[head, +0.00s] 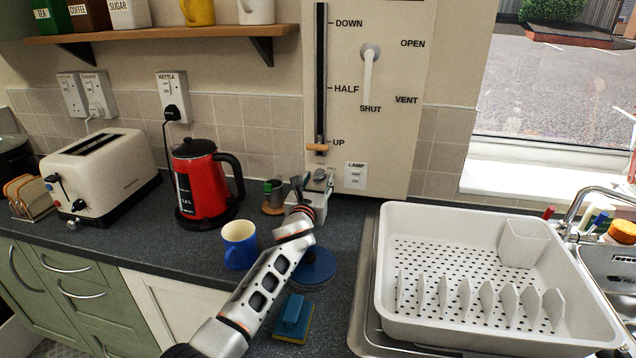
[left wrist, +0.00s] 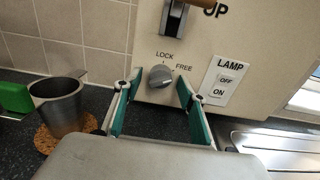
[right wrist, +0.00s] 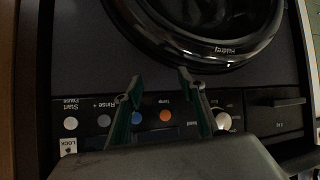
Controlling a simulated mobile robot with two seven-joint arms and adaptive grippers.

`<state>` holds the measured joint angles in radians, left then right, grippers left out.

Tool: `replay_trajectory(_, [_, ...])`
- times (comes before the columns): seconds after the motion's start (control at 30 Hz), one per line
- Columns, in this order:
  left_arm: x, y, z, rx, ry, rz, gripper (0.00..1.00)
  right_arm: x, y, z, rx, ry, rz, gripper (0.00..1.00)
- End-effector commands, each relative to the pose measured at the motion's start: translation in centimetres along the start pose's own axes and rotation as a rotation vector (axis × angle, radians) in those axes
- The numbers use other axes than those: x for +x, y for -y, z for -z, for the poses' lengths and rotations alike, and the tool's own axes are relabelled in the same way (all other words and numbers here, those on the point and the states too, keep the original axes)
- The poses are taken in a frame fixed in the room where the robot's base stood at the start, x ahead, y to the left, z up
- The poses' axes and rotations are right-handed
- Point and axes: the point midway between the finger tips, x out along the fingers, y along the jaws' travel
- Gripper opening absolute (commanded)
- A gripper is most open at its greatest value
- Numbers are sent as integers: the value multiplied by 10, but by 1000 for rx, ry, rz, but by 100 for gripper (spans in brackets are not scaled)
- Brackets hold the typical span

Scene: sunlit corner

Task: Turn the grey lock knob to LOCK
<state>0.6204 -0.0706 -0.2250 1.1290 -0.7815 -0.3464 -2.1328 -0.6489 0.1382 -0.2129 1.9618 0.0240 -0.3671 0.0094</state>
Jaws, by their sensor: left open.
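The grey lock knob (left wrist: 160,76) is on the lower part of the cream wall panel (head: 391,124), below the upright slider, with LOCK above it and FREE to its upper right. Its pointer direction is too small to tell. In the head view the knob (head: 319,174) is small, just above my left gripper (head: 308,186). In the left wrist view my left gripper (left wrist: 152,86) is open, its green-padded fingers to either side of the knob, nothing between them touching visibly. My right gripper (right wrist: 160,82) is open and empty before a dark appliance front; it is outside the head view.
A metal cup (left wrist: 60,104) on a cork coaster stands left of the knob. A LAMP switch (head: 355,175) is to its right. A blue mug (head: 239,244), red kettle (head: 203,184), sponge (head: 293,318) and white dish rack (head: 480,222) crowd the counter near my left arm.

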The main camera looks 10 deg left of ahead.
Motion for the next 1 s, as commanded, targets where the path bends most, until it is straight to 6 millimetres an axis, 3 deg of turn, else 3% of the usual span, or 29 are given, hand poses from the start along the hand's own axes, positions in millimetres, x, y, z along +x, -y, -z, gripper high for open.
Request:
replay_trajectory(0.2, [0,0,-1,-1,1,0,38,0,0,1,0,-1,0,40])
replay_trajectory(0.33, [0,0,-1,-1,1,0,4,0,0,1,0,-1,0,40])
replay_trajectory(0.37, [0,0,-1,-1,1,0,2,0,0,1,0,-1,0,40])
replay_trajectory(0.73, [0,0,0,-39,1,0,2,0,0,1,-1,-1,0,40])
replay_trajectory(1.0, [0,0,0,-201,1,0,2,1,0,0,-2,0,0,40])
